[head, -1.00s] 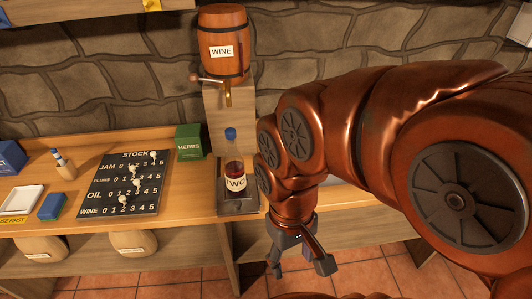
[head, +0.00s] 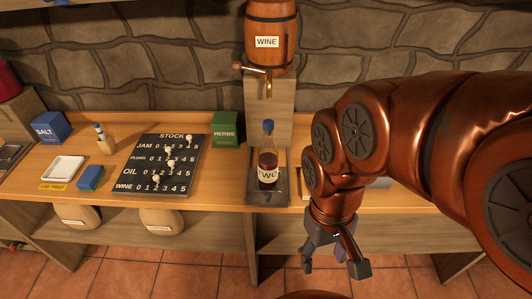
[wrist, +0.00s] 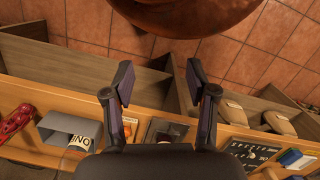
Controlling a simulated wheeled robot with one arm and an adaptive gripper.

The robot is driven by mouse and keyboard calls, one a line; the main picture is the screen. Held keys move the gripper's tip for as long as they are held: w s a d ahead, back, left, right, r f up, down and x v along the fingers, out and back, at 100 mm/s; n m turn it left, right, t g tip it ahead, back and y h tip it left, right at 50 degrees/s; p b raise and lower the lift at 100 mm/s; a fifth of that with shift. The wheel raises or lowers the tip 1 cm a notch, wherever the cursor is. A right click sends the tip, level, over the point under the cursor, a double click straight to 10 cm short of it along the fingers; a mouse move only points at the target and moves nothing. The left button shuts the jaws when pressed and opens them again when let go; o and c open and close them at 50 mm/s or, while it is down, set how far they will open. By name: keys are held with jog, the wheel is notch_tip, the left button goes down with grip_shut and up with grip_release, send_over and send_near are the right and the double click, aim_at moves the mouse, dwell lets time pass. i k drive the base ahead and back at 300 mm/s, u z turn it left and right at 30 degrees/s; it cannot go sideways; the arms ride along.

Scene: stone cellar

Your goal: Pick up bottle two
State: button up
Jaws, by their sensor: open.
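Bottle two (head: 268,168) stands upright on a dark tray (head: 268,195) on the wooden counter, below the wine barrel's tap. It holds dark red liquid, has a blue cap and a pale label reading TWO. My gripper (head: 335,262) is to the right of the bottle and on the near side of the counter's front edge, pointing down, open and empty. In the wrist view my gripper (wrist: 158,88) shows its two fingers wide apart with nothing between them. The tray (wrist: 165,130) shows beyond them; I cannot make out bottle two there.
The wine barrel (head: 269,35) sits on a wooden stand behind the bottle. To the left are a stock board (head: 160,165), a green herbs box (head: 225,127), a salt box (head: 49,127) and a white tray (head: 62,169). A grey box (wrist: 70,125) with a labelled item shows in the wrist view.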

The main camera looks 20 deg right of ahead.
aim_at(268, 154)
jog(key=z, duration=3.15)
jog(key=k, duration=1.95)
jog(key=u, duration=2.1)
jog(key=i, duration=0.5)
